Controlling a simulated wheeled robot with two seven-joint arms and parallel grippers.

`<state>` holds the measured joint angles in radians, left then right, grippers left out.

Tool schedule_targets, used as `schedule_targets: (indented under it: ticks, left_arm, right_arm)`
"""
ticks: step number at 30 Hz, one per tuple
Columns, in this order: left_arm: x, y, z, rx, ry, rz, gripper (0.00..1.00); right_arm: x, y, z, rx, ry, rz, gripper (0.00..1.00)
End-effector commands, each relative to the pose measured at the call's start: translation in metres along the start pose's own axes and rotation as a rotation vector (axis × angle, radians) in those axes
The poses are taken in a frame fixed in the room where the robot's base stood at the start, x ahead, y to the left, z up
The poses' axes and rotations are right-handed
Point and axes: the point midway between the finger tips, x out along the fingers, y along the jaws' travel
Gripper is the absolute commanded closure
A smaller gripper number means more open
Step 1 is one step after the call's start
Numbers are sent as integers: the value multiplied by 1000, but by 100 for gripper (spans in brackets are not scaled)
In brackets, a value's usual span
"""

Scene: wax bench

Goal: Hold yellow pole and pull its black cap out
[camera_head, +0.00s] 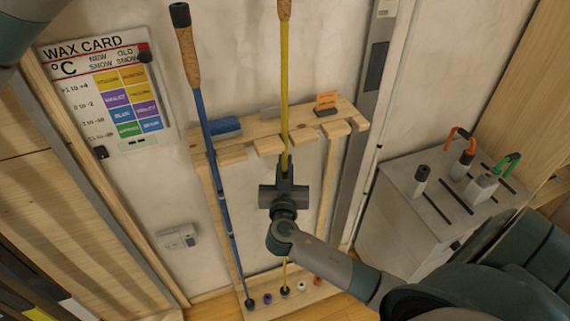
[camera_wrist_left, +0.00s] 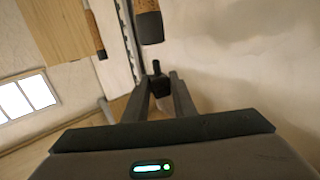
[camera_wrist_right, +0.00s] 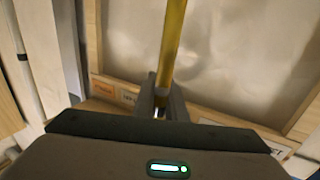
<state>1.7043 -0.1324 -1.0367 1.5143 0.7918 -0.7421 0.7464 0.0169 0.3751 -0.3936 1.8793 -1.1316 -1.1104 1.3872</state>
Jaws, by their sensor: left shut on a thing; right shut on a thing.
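The yellow pole (camera_head: 284,80) stands upright in front of the rack, its cork handle (camera_head: 284,10) cut off by the top edge. My right gripper (camera_head: 284,180) is shut around its shaft; the yellow shaft (camera_wrist_right: 172,45) also runs down between the fingers in the right wrist view. My left gripper (camera_wrist_left: 158,92) is out of the head view. In its wrist view it is shut on a small black cap (camera_wrist_left: 157,70), which looks apart from the two cork handles seen there. The yellow pole's top end is hidden in the head view.
A blue pole (camera_head: 215,165) with a dark top end leans left of the yellow one. A grey cabinet (camera_head: 405,215) with tools stands at right.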

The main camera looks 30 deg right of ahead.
Motion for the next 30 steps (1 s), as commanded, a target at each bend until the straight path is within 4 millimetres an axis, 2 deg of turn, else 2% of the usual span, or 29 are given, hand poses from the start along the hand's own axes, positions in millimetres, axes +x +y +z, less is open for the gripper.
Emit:
schedule_targets:
  ticks: [9,19,20,21,23,24,26,27,30]
  left_arm:
    - [0,0,-9,-1,-1,1,100]
    - [0,0,-11,-1,-1,1,100]
    - [0,0,-11,-1,-1,1,83]
    - [0,0,-11,-1,0,1,91]
    - [0,0,-11,-1,0,1,91]
    - [0,0,-11,-1,0,1,91]
    - [0,0,-11,-1,0,1,91]
    - [0,0,-11,-1,0,1,91]
    - [0,0,-11,-1,0,1,91]
  right_arm:
    - [0,0,0,0,1,0,100]
    - [0,0,0,0,1,0,100]
    - [0,0,0,0,1,0,100]
    - [0,0,0,0,1,0,100]
    - [0,0,0,0,1,0,100]
    - [0,0,0,0,1,0,84]
    - [0,0,0,0,1,0,70]
    - [0,0,0,0,1,0,67]
    - [0,0,0,0,1,0,67]
